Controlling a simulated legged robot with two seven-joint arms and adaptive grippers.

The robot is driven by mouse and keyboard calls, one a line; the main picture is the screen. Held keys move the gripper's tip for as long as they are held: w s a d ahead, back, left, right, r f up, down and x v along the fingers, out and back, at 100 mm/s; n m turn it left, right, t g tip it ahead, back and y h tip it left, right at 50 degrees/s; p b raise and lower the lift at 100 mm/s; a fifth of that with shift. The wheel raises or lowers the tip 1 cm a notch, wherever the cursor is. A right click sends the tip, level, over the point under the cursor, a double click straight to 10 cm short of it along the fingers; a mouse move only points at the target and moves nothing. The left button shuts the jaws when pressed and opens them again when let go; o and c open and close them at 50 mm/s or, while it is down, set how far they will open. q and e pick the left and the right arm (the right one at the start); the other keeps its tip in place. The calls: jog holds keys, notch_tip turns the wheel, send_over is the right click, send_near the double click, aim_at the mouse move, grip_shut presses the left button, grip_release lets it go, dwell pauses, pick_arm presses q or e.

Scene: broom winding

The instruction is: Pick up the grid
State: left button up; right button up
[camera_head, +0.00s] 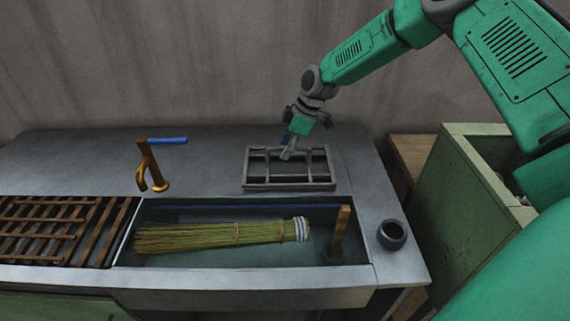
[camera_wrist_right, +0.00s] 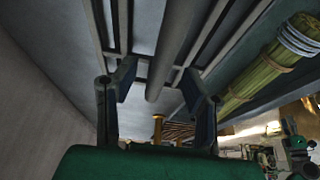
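The grid (camera_head: 262,184) is a grey metal frame with crossing bars. It lies on the grey counter behind the sink basin, right of centre in the head view. In the right wrist view its bars (camera_wrist_right: 123,28) and a thicker round bar (camera_wrist_right: 177,40) show close up. My right gripper (camera_head: 287,152) is over the grid, pointing down. In the wrist view its two fingers (camera_wrist_right: 158,82) are apart, with the thick bar running between them. I cannot tell whether they touch it. My left gripper is not in view.
A straw broom (camera_head: 205,237) lies in the sink basin; a wooden post (camera_head: 340,232) stands at its right end. A brass faucet (camera_head: 150,165) with a blue handle stands behind. A brown slatted rack (camera_head: 50,228) is left, a dark cup (camera_head: 392,235) right, beside a green cabinet (camera_head: 440,215).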

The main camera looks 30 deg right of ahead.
jog(key=shift+d+f, duration=0.25)
jog(key=shift+d, duration=0.6)
jog(key=shift+a, duration=0.75)
jog(key=shift+d, duration=0.3)
jog(key=c, duration=0.8)
jog(key=shift+d, duration=0.3)
grip_shut()
